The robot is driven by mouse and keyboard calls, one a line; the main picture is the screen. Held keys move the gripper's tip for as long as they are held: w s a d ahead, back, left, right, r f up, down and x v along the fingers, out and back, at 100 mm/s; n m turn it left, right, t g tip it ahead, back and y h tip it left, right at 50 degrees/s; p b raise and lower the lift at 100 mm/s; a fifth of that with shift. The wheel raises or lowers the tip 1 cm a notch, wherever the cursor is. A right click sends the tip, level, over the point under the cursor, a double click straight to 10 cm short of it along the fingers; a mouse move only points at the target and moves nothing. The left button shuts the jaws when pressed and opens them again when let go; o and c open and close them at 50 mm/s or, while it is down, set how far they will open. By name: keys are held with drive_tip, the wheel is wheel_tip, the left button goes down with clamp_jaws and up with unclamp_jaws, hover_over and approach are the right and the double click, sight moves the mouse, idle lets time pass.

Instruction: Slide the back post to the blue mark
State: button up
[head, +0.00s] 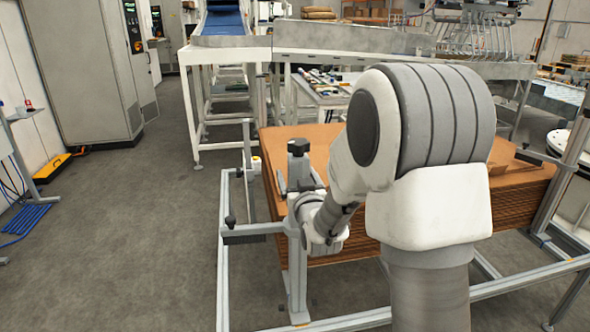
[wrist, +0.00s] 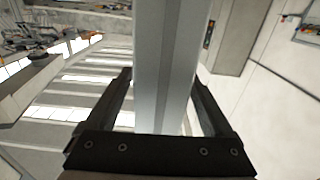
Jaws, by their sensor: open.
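In the wrist view my gripper (wrist: 162,85) is open, with one dark finger on each side of a grey metal post (wrist: 165,60). The post runs up through the gap, and I cannot tell whether either finger touches it. In the head view my wrist is beside an upright post (head: 297,275) at the front left of the cardboard stack, and the fingers cannot be made out clearly. A thinner upright post (head: 248,165) stands farther back on the left. Which one is the back post is not certain. I cannot make out a blue mark on the frame.
A stack of brown cardboard sheets (head: 285,137) fills the metal frame (head: 223,280), partly hidden by my arm. Another upright (head: 565,180) stands at the right. A conveyor (head: 225,25) is behind, and a grey cabinet (head: 85,75) is at the left. The left floor is mostly open.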

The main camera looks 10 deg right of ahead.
drive_tip(key=shift+w, duration=0.55)
clamp_jaws()
